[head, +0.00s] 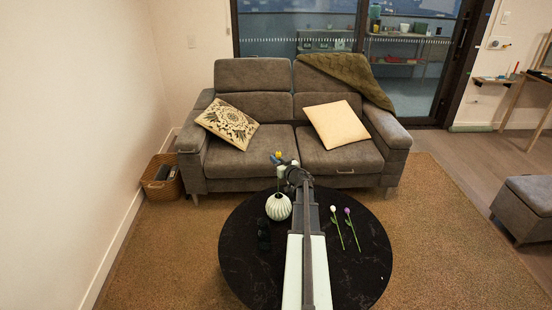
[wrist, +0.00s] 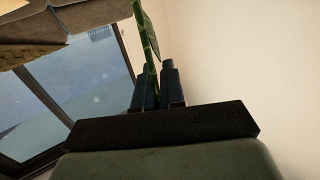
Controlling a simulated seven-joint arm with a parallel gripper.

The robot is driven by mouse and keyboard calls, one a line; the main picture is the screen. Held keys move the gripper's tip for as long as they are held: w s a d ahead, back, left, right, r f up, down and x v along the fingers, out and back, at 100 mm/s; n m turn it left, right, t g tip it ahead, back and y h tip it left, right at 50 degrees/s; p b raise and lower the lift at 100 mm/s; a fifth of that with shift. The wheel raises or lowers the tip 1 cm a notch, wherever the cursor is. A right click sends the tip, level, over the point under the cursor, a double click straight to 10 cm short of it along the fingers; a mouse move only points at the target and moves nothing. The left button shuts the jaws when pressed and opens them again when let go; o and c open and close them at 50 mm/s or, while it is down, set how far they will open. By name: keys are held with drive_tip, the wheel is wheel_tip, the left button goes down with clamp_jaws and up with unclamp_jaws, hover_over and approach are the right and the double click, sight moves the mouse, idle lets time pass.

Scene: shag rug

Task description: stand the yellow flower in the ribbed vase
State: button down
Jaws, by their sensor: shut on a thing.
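The yellow flower (head: 279,155) is held up at the far side of the table, its bloom just above my gripper (head: 283,163). My gripper is shut on its green stem, and in the wrist view the stem (wrist: 148,45) runs between the two close fingers (wrist: 157,75). The bloom is out of the wrist view. The white ribbed vase (head: 278,207) stands upright on the black round table, just left of my arm and lower in the picture than the gripper. I cannot tell whether the stem's lower end is over the vase's mouth.
A white flower (head: 337,228) and a purple flower (head: 351,229) lie on the black table (head: 365,265) right of my arm. A small dark object (head: 263,236) is on the table below the vase. A grey sofa (head: 255,168) stands behind the table.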

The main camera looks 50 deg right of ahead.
wheel_tip(320, 180, down, 6)
drive_tip(key=shift+f, duration=0.25)
idle(0.9)
drive_tip(key=shift+f, duration=0.15)
idle(0.3)
drive_tip(key=c, duration=1.1)
unclamp_jaws()
drive_tip(key=shift+c, duration=0.2)
drive_tip(key=shift+s, duration=0.1)
drive_tip(key=v, duration=1.3)
drive_tip(key=shift+s, duration=0.3)
drive_tip(key=shift+a, duration=0.1)
